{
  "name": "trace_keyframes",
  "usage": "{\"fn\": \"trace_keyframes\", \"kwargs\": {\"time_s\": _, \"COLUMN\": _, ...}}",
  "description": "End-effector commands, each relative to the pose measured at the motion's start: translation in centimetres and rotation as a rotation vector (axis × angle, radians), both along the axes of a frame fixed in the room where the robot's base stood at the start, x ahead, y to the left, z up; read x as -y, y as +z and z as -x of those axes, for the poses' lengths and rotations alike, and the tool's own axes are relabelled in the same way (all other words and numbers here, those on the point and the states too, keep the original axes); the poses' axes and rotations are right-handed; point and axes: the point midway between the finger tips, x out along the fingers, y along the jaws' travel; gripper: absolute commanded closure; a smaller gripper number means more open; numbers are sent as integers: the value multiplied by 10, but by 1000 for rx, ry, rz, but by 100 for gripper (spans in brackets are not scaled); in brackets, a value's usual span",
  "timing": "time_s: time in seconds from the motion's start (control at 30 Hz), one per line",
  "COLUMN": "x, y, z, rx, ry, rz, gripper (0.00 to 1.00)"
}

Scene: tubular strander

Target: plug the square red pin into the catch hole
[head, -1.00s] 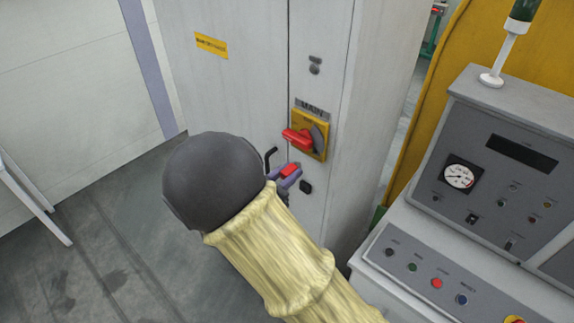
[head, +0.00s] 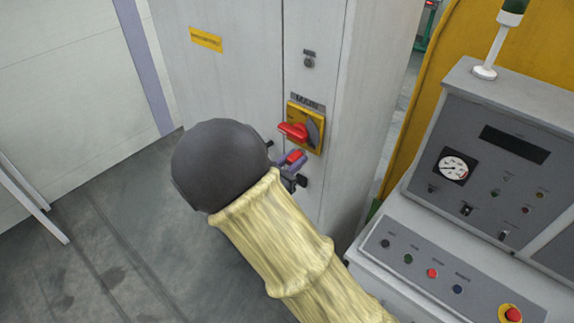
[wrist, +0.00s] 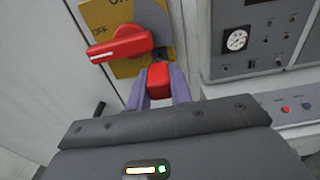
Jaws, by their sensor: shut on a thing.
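My gripper (head: 292,166) has purple fingers and is shut on the square red pin (head: 295,157). In the wrist view the red pin (wrist: 159,82) sits between the two fingers (wrist: 160,80). The pin is just below the yellow MAIN switch plate (head: 305,128) with its red handle (head: 293,131). In the wrist view a dark part (wrist: 160,54) shows just beyond the pin's far end; I cannot tell whether they touch. I cannot make out the catch hole clearly.
The switch is on a grey cabinet (head: 230,85). A black handle (wrist: 98,109) is left of my gripper, and a small black block (head: 302,180) is below it. A control console (head: 480,160) with a gauge and buttons stands at the right. Open floor lies at the left.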

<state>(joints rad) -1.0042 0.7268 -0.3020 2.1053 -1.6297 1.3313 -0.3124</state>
Motion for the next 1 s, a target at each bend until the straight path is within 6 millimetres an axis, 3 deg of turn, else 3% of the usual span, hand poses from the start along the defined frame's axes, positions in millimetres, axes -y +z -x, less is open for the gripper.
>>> {"fn": "trace_keyframes", "kwargs": {"time_s": 0.3, "x": 10, "y": 0, "z": -13, "rx": 0, "ry": 1, "rz": 0, "gripper": 100}}
{"fn": "trace_keyframes", "kwargs": {"time_s": 1.0, "x": 10, "y": 0, "z": -13, "rx": 0, "ry": 1, "rz": 0, "gripper": 100}}
